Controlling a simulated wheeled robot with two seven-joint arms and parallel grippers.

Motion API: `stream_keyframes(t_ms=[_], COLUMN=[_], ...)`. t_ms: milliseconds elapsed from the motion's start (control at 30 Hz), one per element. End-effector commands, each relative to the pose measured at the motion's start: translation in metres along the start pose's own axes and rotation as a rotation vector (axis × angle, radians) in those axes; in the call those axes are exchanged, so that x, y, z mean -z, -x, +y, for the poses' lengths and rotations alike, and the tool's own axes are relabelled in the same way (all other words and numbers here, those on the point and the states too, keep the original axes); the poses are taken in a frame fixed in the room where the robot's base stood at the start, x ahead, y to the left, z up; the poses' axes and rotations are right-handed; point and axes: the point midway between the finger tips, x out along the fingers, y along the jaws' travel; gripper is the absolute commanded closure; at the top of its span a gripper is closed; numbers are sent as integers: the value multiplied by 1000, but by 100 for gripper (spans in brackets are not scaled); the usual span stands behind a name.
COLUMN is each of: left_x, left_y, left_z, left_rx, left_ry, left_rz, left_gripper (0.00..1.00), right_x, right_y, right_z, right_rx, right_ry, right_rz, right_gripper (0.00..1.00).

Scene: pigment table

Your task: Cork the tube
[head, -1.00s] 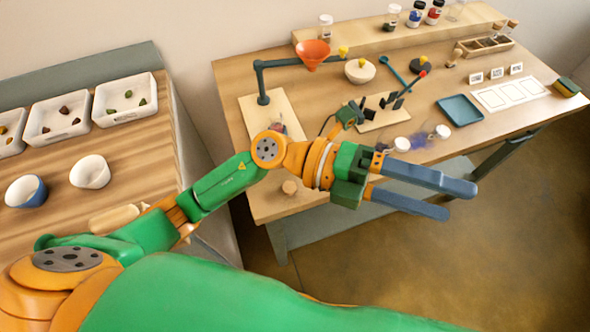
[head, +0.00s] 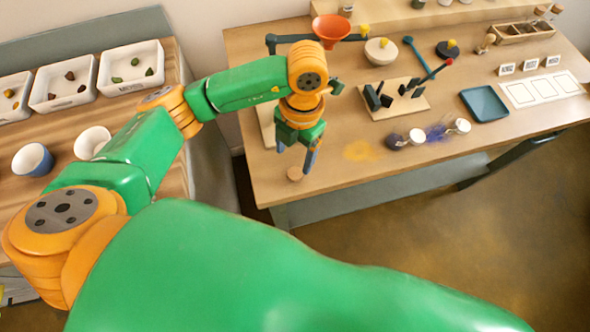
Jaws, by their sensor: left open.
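A small round light-brown piece that looks like the cork (head: 295,174) stands near the front left edge of the work table. My left gripper (head: 295,160) points down just above and behind it, with its blue-grey fingers apart and empty. I cannot tell whether a finger touches the cork. An orange funnel (head: 331,29) sits in a dark stand arm (head: 287,39). The spot beneath it, where a small glass thing showed earlier, is hidden behind my left arm, so I cannot make out an upright tube. My right gripper is not in view.
A rack board (head: 396,102), bowl (head: 381,51) and blue tray (head: 484,104) stand behind.

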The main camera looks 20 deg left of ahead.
Motion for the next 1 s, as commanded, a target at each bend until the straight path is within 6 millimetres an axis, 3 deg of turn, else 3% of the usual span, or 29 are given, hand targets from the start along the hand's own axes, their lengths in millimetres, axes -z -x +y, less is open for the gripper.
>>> stream_keyframes(t_ms=[333, 500, 667, 1000], left_x=[1, 1, -1, -1], left_y=[-7, -34, -54, -56], left_z=[-2, -10, -9, -8], left_rx=[2, 3, 3, 2], left_ry=[-2, -3, -2, -2], left_rz=[3, 6, 1, -1], left_gripper=[24, 24, 24, 24], right_x=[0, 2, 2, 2], right_y=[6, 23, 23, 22], right_z=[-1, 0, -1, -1], right_rx=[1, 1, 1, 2], right_ry=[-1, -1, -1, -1], right_rz=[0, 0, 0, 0], right_gripper=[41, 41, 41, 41])
